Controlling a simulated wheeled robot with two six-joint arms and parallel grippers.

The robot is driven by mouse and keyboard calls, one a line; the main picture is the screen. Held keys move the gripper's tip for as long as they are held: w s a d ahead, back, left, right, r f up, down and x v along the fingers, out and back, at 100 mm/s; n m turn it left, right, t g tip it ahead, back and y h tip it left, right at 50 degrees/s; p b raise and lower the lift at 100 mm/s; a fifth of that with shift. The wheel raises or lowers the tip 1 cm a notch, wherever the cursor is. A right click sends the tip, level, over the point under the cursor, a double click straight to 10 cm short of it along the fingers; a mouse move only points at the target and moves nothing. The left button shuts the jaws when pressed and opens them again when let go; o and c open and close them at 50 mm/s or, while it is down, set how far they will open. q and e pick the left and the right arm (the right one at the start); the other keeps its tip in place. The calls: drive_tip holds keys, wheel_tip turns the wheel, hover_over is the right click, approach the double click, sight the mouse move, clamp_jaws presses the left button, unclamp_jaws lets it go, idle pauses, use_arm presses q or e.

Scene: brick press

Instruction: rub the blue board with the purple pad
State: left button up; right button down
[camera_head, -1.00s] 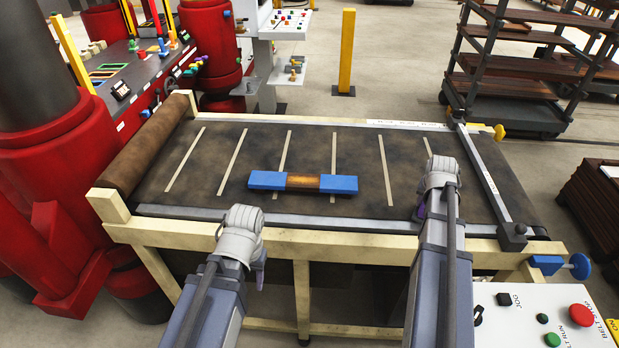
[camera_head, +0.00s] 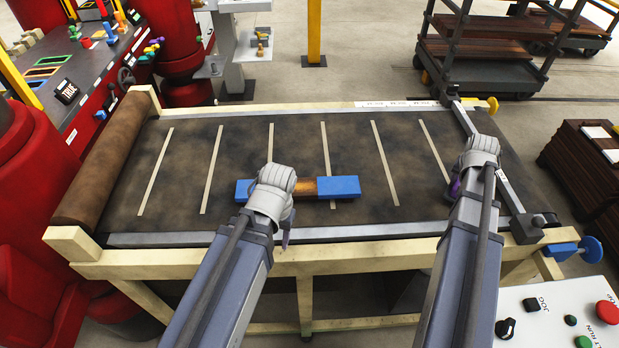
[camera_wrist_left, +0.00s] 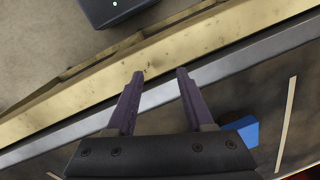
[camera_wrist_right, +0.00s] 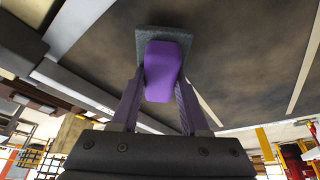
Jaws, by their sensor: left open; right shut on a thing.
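The blue board (camera_head: 340,187) lies flat across the dark belt, with a brown section in its middle. My left gripper (camera_head: 286,236) is just in front of the board, at the belt's near rail, and its wrist covers part of the board. In the left wrist view my left gripper (camera_wrist_left: 160,73) is open and empty, and a blue end of the board (camera_wrist_left: 246,130) shows beside it. My right gripper (camera_head: 456,186) is to the right of the board. In the right wrist view it is shut on the purple pad (camera_wrist_right: 165,72), which has a grey face (camera_wrist_right: 150,40).
The belt (camera_head: 240,145) has pale cross stripes and is clear around the board. A metal bar (camera_head: 490,160) crosses its right end, and a brown roller (camera_head: 105,160) is at its left. A control panel (camera_head: 560,315) with buttons stands at the lower right.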

sight(241, 189)
use_arm(q)
drive_tip(key=shift+w, duration=0.15)
use_arm(e)
drive_tip(key=shift+d, duration=0.1)
use_arm(q)
drive_tip(key=shift+d, duration=0.1)
use_arm(e)
drive_tip(key=shift+s+r, duration=0.1)
use_arm(q)
drive_tip(key=shift+r, duration=0.1)
drive_tip(key=shift+c, duration=0.3)
